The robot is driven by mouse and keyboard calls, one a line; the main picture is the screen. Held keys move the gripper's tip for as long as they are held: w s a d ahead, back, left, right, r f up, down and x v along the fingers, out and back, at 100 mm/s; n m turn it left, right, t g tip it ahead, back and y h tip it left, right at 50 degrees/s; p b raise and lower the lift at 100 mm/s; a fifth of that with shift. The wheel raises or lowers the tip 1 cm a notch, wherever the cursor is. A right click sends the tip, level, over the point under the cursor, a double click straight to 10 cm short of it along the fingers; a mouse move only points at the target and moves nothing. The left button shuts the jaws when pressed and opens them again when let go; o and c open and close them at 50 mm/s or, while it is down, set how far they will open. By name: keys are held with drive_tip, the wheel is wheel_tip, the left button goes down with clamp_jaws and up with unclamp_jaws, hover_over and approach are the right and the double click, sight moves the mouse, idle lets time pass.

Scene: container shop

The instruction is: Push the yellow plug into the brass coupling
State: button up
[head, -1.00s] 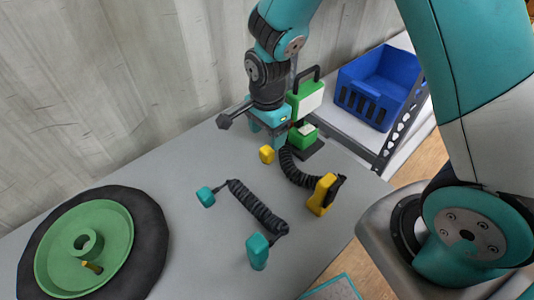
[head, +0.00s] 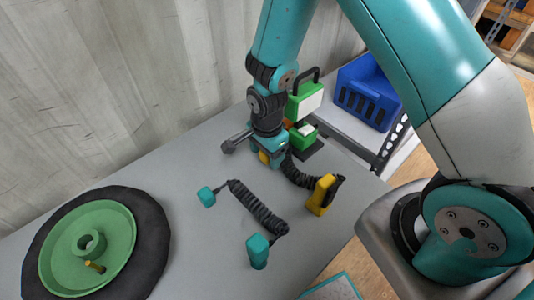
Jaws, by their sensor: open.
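The yellow plug (head: 264,157) is a small block on the table, at the far end of a black coiled cable (head: 296,174). A larger yellow handle (head: 320,196) is at the cable's near end. My gripper (head: 268,161) points down over the plug, with its teal fingers open around or beside it; the fingers hide part of the plug. I cannot tell whether they touch it. A small brass-coloured stub (head: 95,267) stands on the green wheel at the left and may be the brass coupling.
A black-rimmed green wheel (head: 112,227) lies at the left. A second coiled cable (head: 257,208) with teal ends lies in the middle. A green device (head: 303,105) stands close behind my gripper. A blue crate (head: 365,95) is at the back right. The table between wheel and cables is clear.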

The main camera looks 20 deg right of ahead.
drive_tip(key=c, duration=1)
drive_tip(key=shift+o, duration=0.2)
wheel_tip(320, 180, up, 20)
idle(0.5)
